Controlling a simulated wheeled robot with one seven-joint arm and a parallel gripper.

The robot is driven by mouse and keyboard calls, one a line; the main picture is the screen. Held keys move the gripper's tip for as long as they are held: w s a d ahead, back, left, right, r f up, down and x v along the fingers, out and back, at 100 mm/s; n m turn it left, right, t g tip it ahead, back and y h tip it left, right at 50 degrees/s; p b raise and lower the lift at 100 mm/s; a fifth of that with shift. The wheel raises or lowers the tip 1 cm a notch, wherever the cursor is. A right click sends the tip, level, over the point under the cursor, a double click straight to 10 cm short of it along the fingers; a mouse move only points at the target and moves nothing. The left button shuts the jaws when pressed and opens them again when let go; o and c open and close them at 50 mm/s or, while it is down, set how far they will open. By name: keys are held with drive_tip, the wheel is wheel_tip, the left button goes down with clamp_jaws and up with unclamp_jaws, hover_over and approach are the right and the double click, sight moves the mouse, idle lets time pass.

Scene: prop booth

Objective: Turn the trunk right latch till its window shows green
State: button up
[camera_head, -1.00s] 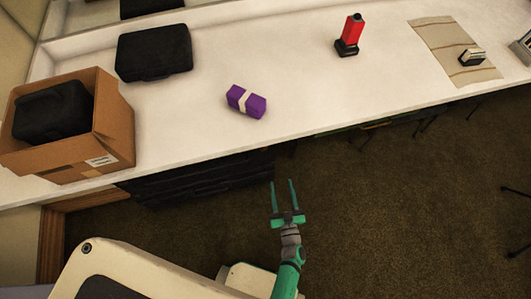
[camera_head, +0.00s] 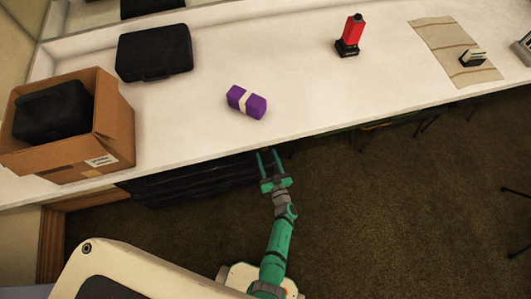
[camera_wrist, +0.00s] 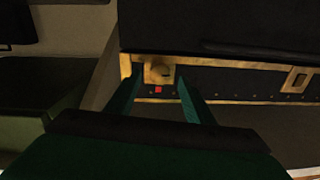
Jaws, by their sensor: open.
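The dark trunk (camera_head: 185,183) is under the counter in the head view. In the wrist view its dark face (camera_wrist: 235,82) has brass trim and a brass latch (camera_wrist: 158,70) near a corner. A small window (camera_wrist: 158,89) by that latch shows red. A second brass fitting (camera_wrist: 298,80) sits farther right on the trim. My gripper (camera_head: 267,153) is open and empty at the counter's front edge in the head view. In the wrist view its fingers (camera_wrist: 159,78) appear on either side of the latch; I cannot tell whether they touch it.
The white counter (camera_head: 300,70) overhangs the trunk. On it are a cardboard box (camera_head: 120,125) holding a black case, another black case (camera_head: 154,52), a purple bundle (camera_head: 238,97), a red-and-black object (camera_head: 352,32) and a striped cloth (camera_head: 440,40). The carpet (camera_head: 400,210) in front is clear.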

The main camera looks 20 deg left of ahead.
drive_tip(key=shift+x, duration=1.05)
drive_tip(key=c, duration=1)
drive_tip(key=shift+c, duration=0.2)
